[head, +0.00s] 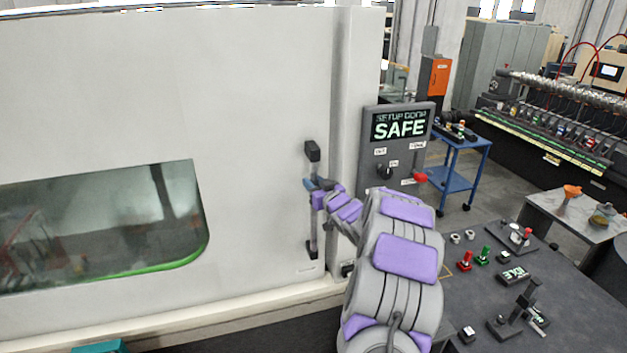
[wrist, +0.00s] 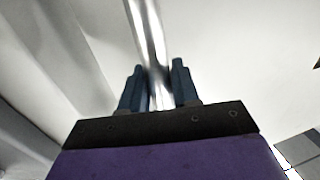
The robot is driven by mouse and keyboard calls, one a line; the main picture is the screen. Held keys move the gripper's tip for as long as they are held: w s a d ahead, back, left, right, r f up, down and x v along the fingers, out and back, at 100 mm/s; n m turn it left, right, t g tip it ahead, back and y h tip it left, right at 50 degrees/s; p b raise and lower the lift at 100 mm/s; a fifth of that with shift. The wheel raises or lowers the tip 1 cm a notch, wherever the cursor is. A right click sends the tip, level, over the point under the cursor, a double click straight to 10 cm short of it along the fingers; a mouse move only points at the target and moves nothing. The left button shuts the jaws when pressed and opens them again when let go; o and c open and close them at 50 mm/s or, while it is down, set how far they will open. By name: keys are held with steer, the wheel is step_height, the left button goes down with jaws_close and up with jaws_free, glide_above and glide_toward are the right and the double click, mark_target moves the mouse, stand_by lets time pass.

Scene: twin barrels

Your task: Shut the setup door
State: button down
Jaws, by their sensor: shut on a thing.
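The setup door (head: 170,90) is a large light grey panel with a dark window (head: 100,230) edged in green. Its right edge meets the grey frame post (head: 357,90), with only a thin seam visible. A vertical bar handle (head: 313,225) with dark end mounts is fixed near that edge. My gripper (head: 322,186) is at the handle's middle, shut on it. In the wrist view the handle (wrist: 146,35) runs as a shiny bar between the two blue fingers of my gripper (wrist: 157,88). A display panel (head: 398,126) beside the post reads "SETUP DOOR SAFE".
Below the display are a black knob (head: 384,172) and a red button (head: 420,178). A dark bench (head: 590,325) with buttons and levers lies at the lower right. A blue cart (head: 455,178) stands behind it.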

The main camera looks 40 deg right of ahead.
steer(key=shift+s+d+r, duration=0.1)
steer(key=shift+s+d, duration=0.2)
steer(key=shift+d, duration=0.3)
steer(key=shift+s+d+r, duration=0.1)
steer(key=shift+s+d, duration=0.15)
steer(key=shift+d, duration=0.3)
steer(key=shift+s+d+r, duration=0.1)
steer(key=shift+s+d, duration=0.2)
steer(key=shift+d, duration=0.3)
steer(key=c, duration=1.1)
jaws_free()
steer(key=shift+w+a, duration=0.1)
steer(key=shift+a, duration=0.05)
steer(key=shift+o, duration=0.7)
steer(key=shift+d+f, duration=0.15)
steer(key=shift+d, duration=0.05)
steer(key=shift+f, duration=0.1)
steer(key=shift+a, duration=0.25)
steer(key=b+v, duration=0.3)
steer(key=v, duration=1.4)
steer(key=shift+f, duration=0.2)
